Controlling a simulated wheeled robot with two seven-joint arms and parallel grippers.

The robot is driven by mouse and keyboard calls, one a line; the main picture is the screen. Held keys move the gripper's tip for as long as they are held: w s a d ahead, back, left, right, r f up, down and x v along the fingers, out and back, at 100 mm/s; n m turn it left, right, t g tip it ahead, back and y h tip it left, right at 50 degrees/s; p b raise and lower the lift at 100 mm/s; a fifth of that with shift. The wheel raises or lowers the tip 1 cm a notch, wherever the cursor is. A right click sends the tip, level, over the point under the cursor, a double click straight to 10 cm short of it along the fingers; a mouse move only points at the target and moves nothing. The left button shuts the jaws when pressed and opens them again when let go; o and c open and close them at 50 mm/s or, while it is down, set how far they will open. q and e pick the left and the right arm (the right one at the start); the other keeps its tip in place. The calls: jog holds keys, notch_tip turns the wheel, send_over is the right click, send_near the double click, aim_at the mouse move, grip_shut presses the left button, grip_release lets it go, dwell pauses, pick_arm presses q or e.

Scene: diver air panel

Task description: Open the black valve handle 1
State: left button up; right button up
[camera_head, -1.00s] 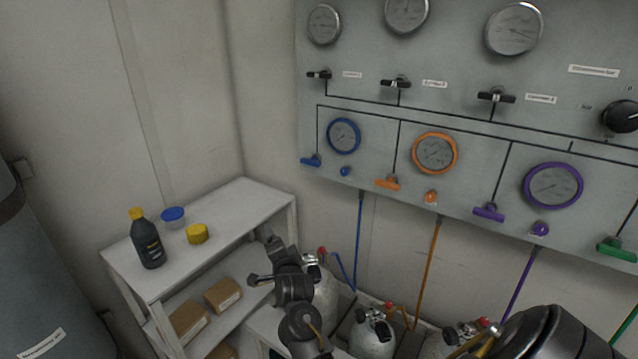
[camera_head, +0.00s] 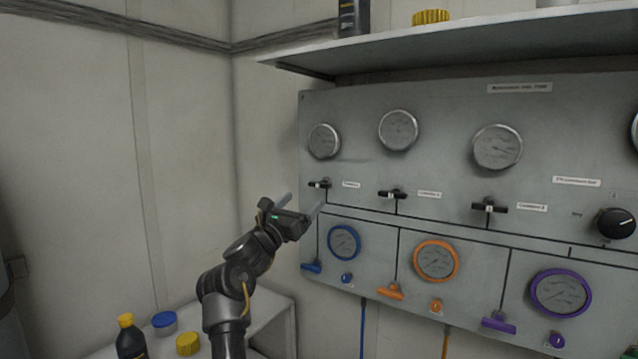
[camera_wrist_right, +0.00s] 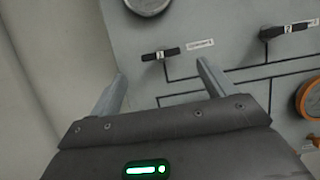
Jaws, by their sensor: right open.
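Black valve handle 1 (camera_head: 319,184) is a small horizontal black bar at the left end of the grey panel, below the leftmost silver gauge. In the right wrist view the handle (camera_wrist_right: 160,54), marked 1, lies horizontal just beyond the fingertips, between them in the picture. My right gripper (camera_head: 302,203) is open and empty, at the panel's left edge, slightly below and left of the handle in the head view. Its two grey fingers also show spread in the right wrist view (camera_wrist_right: 160,71), apart from the handle. My left gripper is not in view.
Black handle 2 (camera_head: 392,194) and another black handle (camera_head: 490,207) sit to the right. Blue (camera_head: 311,267), orange (camera_head: 389,291) and purple (camera_head: 498,325) handles are lower. A shelf (camera_head: 460,44) overhangs the panel.

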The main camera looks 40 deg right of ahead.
aim_at(318, 186)
jog(key=p+x, duration=0.3)
jog(key=x, duration=0.4)
jog(key=shift+d+r, duration=0.25)
jog(key=shift+d, duration=0.05)
jog(key=shift+w+d+r+p, duration=0.1)
jog(key=shift+w+d+p, duration=0.2)
jog(key=shift+d, duration=0.35)
jog(key=shift+s, duration=0.1)
jog(key=c, duration=1)
